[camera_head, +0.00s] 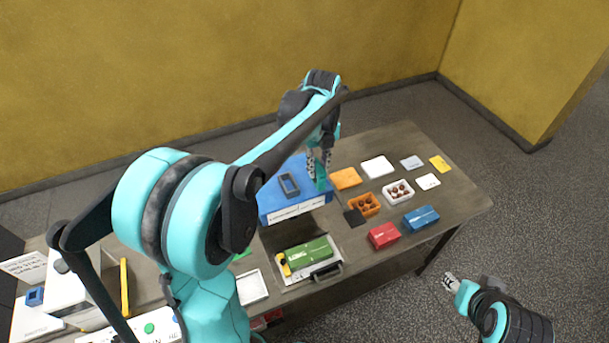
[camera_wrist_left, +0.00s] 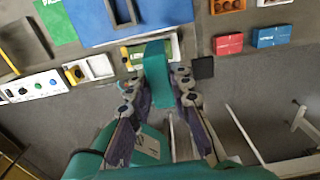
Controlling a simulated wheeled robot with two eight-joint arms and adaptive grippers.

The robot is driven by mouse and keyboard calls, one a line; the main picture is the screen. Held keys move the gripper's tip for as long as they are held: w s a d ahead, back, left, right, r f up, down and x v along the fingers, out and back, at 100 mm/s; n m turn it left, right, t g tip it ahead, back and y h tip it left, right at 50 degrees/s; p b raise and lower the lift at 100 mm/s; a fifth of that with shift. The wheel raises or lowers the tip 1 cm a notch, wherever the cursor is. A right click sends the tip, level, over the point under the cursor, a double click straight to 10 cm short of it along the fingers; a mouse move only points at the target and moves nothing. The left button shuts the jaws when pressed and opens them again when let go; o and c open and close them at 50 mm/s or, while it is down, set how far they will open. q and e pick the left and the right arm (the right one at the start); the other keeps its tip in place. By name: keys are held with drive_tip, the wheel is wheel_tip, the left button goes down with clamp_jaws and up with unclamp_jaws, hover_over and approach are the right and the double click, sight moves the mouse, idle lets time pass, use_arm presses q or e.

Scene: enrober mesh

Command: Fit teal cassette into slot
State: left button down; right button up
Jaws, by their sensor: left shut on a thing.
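The teal cassette (camera_head: 321,183) is held in my left gripper (camera_head: 319,165), which points down over the right part of the blue block (camera_head: 295,205). In the left wrist view the cassette (camera_wrist_left: 156,72) stands between the two fingers of the left gripper (camera_wrist_left: 158,85). A dark grey rectangular frame with an opening (camera_head: 289,185), which looks like the slot, is on top of the blue block, left of the cassette. The cassette is apart from the frame. My right gripper (camera_head: 450,281) is off the table's front right; its finger opening is too small to judge.
A tray (camera_head: 332,277) with a green and yellow item lies in front of the block. Red (camera_head: 383,236) and blue (camera_head: 422,218) boxes, an orange box (camera_head: 365,205) and a white box of chocolates (camera_head: 398,192) lie to the right. A white machine (camera_head: 75,290) stands at left.

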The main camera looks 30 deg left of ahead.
use_arm(q)
drive_tip(key=a+f, duration=0.3)
drive_tip(key=w+a+f, duration=0.1)
drive_tip(key=a+f, duration=0.2)
drive_tip(key=a, duration=0.1)
drive_tip(key=a+f+p, duration=0.1)
drive_tip(key=a+f, duration=0.2)
drive_tip(key=shift+w+a+f, duration=0.35)
drive_tip(key=shift+w+a, duration=0.05)
drive_tip(key=shift+w+f, duration=0.1)
drive_tip(key=shift+f, duration=0.35)
drive_tip(key=c, duration=1.4)
unclamp_jaws()
drive_tip(key=shift+f, duration=0.1)
drive_tip(key=shift+o, duration=0.2)
